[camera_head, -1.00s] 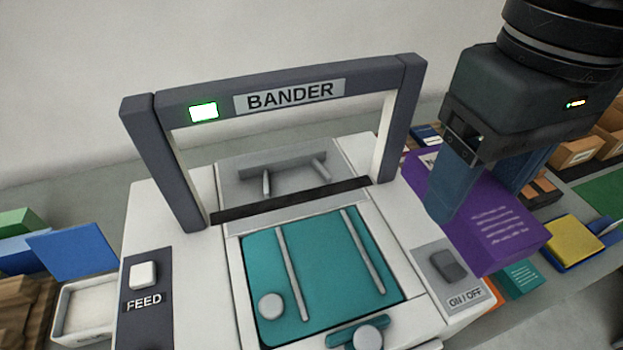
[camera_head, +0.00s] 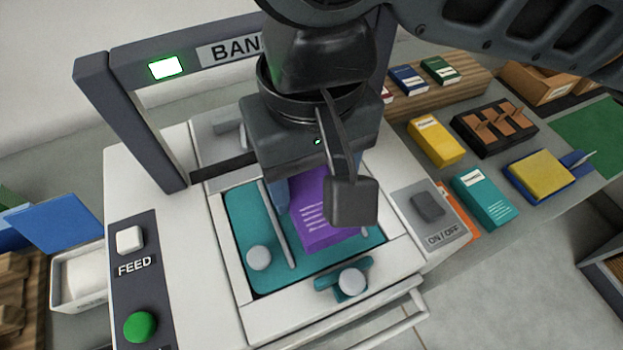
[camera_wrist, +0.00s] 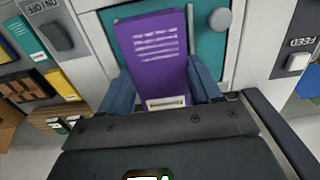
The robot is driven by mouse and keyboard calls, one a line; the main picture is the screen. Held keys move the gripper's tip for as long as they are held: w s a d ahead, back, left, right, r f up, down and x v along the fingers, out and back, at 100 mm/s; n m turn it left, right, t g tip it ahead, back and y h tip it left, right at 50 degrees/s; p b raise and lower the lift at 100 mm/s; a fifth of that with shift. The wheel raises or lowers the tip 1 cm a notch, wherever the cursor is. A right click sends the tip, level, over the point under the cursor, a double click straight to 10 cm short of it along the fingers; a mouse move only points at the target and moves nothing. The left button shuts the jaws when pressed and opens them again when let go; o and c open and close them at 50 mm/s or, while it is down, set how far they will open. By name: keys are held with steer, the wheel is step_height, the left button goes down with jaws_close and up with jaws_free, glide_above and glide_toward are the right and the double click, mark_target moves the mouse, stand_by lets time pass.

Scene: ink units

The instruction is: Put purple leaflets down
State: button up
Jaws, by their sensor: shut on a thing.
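The purple leaflets (camera_head: 312,213) are a stack with white print on top. They are over the teal bed (camera_head: 258,225) of the bander, between its two guide rails in the head view; I cannot tell whether they touch the bed. My gripper (camera_head: 300,195) is shut on the leaflets, and my arm hides part of them. In the wrist view the purple leaflets (camera_wrist: 158,55) sit between the two blue fingers of my gripper (camera_wrist: 160,90), with a white label at the near end.
The bander's grey arch (camera_head: 130,120) stands behind my arm. FEED (camera_head: 130,239), a green button (camera_head: 140,327) and ON/OFF (camera_head: 428,206) flank the bed. Teal (camera_head: 485,198) and yellow (camera_head: 436,140) stacks lie on the right. A white bin (camera_head: 78,280) is at left.

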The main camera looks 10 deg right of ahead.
mark_target(311, 185)
steer(key=shift+f, duration=1.65)
steer(key=shift+f, duration=0.2)
steer(key=o, duration=1.2)
steer(key=shift+o, duration=0.2)
steer(key=shift+r, duration=0.1)
step_height(311, 185, up, 12)
steer(key=shift+r, duration=0.15)
